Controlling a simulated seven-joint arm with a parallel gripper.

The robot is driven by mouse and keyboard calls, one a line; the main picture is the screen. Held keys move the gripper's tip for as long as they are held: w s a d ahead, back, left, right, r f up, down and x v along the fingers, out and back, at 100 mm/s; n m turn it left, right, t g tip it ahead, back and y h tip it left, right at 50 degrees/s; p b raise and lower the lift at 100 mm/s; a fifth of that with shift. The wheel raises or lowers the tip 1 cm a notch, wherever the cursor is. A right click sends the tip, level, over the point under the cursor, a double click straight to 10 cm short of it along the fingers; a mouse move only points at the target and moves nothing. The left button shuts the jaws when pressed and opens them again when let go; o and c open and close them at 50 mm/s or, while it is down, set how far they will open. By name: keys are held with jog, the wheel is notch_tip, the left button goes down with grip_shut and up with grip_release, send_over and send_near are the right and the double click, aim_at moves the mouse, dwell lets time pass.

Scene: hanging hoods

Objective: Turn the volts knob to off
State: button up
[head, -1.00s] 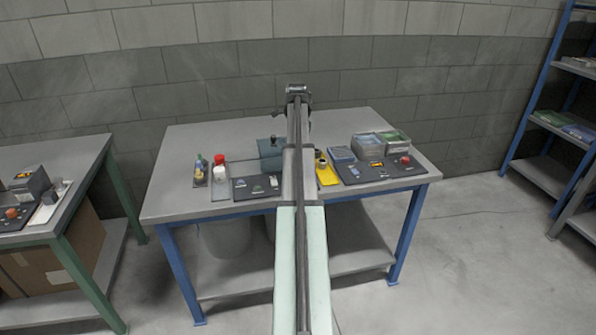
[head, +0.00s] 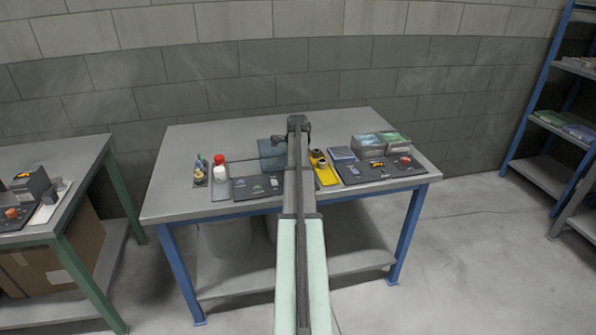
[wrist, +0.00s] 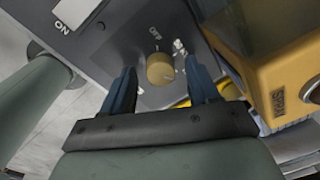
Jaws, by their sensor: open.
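In the wrist view, a round tan-yellow knob (wrist: 160,68) sits on a dark grey panel (wrist: 118,48). An "OFF" mark shows on the panel beyond the knob; no "volts" label is readable. My gripper (wrist: 159,76) is open, with one dark blue finger on each side of the knob. The left finger stands apart from it, and the right finger is close; contact cannot be told. In the head view, my arm reaches over the bench (head: 185,195) and hides the gripper and the knob.
A large yellow-orange object (wrist: 290,55) stands close right of the fingers in the wrist view. A white part marked "ON" (wrist: 75,12) is at upper left. In the head view, a yellow tray (head: 327,177) and boxes (head: 367,146) lie right of my arm, bottles (head: 219,168) left.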

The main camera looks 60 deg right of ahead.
jog(key=c, duration=1)
jog(key=shift+c, duration=0.2)
jog(key=shift+n, duration=0.3)
jog(key=n, duration=0.5)
jog(key=shift+n, duration=0.3)
jog(key=n, duration=1.1)
jog(key=shift+d+n+y, duration=0.1)
jog(key=shift+n+y, duration=0.3)
jog(key=n, duration=0.5)
jog(key=shift+n, duration=0.4)
